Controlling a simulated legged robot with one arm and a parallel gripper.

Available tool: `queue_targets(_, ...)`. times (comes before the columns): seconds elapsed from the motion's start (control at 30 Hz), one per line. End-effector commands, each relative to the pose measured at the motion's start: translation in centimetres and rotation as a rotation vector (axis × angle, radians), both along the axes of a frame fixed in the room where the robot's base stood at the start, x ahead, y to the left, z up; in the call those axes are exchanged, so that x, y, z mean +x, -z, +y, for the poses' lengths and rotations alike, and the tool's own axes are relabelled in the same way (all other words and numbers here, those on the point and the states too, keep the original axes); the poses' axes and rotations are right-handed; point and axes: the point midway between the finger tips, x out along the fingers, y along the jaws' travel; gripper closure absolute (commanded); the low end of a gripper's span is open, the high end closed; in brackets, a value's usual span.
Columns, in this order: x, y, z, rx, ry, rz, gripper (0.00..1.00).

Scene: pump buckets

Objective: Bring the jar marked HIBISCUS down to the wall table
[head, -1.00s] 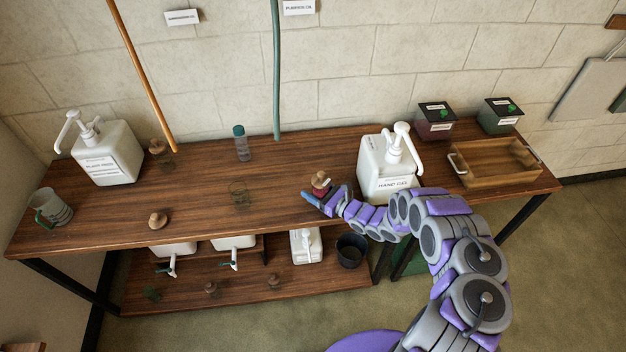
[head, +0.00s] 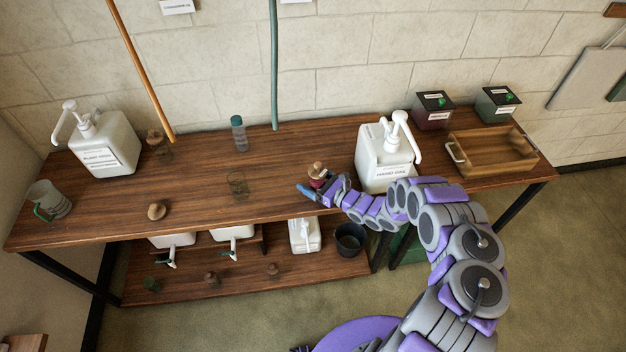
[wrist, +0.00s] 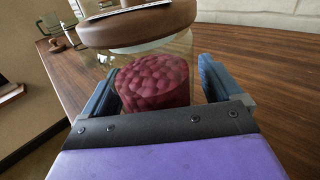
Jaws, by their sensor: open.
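A glass jar with a brown lid and dark red contents (wrist: 155,82) stands on the wooden wall table in the wrist view. It also shows in the head view (head: 317,172), near the table's front edge, left of a white pump dispenser. A white label lies on its lid, but I cannot read it. My gripper (wrist: 160,88) is open, with one blue finger on each side of the jar. In the head view my gripper (head: 322,190) reaches the jar from the front right. I cannot tell whether the fingers touch the glass.
The white pump dispenser (head: 384,165) stands close to the right of my gripper. Beyond it are a wooden tray (head: 490,170) and two dark boxes. An empty glass (head: 238,185) and a bottle (head: 239,134) stand left of the jar. A lower shelf (head: 200,290) holds several items.

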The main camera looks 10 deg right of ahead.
Motion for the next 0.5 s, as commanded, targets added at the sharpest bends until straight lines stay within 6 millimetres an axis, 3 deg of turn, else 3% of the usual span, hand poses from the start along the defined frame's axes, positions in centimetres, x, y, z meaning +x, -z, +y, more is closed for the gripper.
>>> queue_targets(0.27, -2.4, 0.1, -2.6, -0.001, 0.003, 0.000, 0.08)
queue_targets(0.5, -5.7, 0.2, -5.9, -0.001, 0.004, 0.003, 0.08)
